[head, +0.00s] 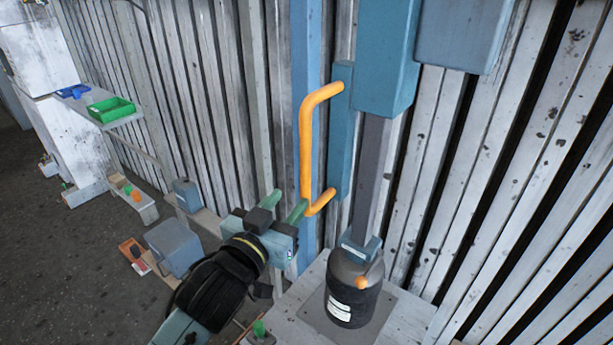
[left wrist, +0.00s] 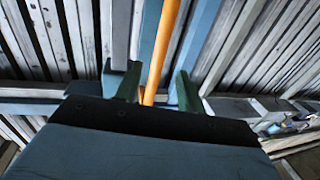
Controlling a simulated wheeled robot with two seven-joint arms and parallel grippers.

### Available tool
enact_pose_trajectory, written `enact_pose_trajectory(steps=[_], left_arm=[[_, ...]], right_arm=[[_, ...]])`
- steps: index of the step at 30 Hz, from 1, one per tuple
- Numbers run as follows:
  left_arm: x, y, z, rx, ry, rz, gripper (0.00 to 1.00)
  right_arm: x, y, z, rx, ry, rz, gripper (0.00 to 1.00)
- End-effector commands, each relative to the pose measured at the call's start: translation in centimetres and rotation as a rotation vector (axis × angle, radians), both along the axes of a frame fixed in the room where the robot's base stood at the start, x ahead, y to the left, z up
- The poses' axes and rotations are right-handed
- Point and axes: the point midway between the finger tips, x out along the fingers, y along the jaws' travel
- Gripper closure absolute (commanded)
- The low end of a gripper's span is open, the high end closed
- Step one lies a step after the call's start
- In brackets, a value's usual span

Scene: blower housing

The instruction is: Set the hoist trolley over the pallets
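An orange bar handle (head: 306,150) is fixed to a blue plate (head: 341,130) beside a blue column (head: 388,50), which appears to belong to the hoist. A grey bar runs down from the column to a dark canister (head: 352,290) with a white label. My left gripper (head: 286,207) is open at the lower part of the handle. In the left wrist view the handle (left wrist: 163,50) shows between the two green fingers (left wrist: 157,88), with gaps on both sides. I cannot tell how deep it sits between them. My right gripper is not in view. No pallets are clearly recognisable.
The canister is at a pale platform (head: 290,326) at the bottom. A corrugated wall (head: 480,130) stands close behind the handle. At the left are a shelf with a green tray (head: 111,109), a blue tray (head: 73,91) and a grey-blue bin (head: 173,247). Dark floor (head: 60,270) is open there.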

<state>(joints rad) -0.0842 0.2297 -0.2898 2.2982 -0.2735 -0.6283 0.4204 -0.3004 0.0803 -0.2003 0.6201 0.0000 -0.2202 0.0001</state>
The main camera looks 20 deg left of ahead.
Motion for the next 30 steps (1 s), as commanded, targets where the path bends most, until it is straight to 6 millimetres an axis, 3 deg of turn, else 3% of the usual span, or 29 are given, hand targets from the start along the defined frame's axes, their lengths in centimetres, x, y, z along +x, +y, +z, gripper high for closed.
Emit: enact_pose_trajectory(steps=[6, 12, 25, 30], left_arm=[[4.7, -0.7, 0.2, 0.000, -0.002, 0.000, 0.61], [7.2, -1.2, 0.1, 0.001, 0.000, -0.001, 0.61], [8.2, -1.3, 0.0, 0.000, 0.000, -0.001, 0.61], [8.1, -1.3, 0.0, 0.000, 0.000, -0.001, 0.82]], right_arm=[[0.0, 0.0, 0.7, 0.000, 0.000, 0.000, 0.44], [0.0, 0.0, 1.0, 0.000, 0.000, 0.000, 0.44], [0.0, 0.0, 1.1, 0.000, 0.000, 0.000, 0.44], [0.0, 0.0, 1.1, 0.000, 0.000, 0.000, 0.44]])
